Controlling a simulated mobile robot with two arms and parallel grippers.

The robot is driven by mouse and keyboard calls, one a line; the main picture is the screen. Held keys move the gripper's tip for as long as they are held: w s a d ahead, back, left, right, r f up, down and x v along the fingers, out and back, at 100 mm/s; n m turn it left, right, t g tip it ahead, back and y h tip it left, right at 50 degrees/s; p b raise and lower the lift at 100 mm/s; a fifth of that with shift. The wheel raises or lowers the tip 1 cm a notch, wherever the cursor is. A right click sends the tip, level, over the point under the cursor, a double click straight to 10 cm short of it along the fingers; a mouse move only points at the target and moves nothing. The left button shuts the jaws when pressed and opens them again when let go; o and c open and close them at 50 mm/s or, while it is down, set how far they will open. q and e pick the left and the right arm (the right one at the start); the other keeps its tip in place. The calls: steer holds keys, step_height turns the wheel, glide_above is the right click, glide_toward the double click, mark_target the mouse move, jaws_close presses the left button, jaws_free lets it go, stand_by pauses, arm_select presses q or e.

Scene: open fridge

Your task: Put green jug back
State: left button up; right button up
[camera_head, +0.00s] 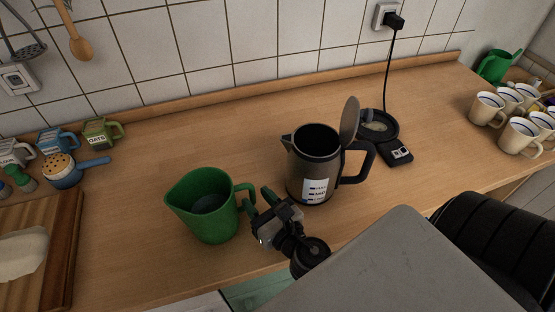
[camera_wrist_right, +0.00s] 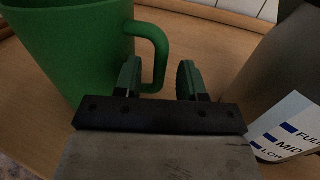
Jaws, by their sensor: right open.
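The green jug (camera_head: 203,212) stands upright on the wooden counter. Its handle points right, towards the kettle. The jug and its handle also show in the right wrist view (camera_wrist_right: 75,45). My right gripper (camera_head: 258,204) is open beside the handle. In the right wrist view its two fingertips (camera_wrist_right: 160,80) appear on either side of the lower handle, with a gap on the right side. I cannot tell how deep the handle sits between them. My left gripper is not in view.
A dark kettle (camera_head: 308,165) with its lid up stands close to the right of my right gripper. Its base (camera_head: 380,128) is behind it. Several mugs (camera_head: 487,108) and another green vessel (camera_head: 495,66) are at the right. A cutting board (camera_head: 62,235) lies left.

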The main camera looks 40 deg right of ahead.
steer(key=s+b, duration=0.1)
steer(key=s, duration=0.1)
steer(key=s+b, duration=0.1)
steer(key=s, duration=0.2)
steer(key=s+b, duration=0.1)
steer(key=s, duration=0.2)
steer(key=shift+d+f, duration=0.2)
steer(key=shift+d, duration=0.05)
steer(key=shift+s+r+b, duration=0.2)
steer(key=shift+s+b, duration=0.1)
steer(key=shift+s, duration=0.3)
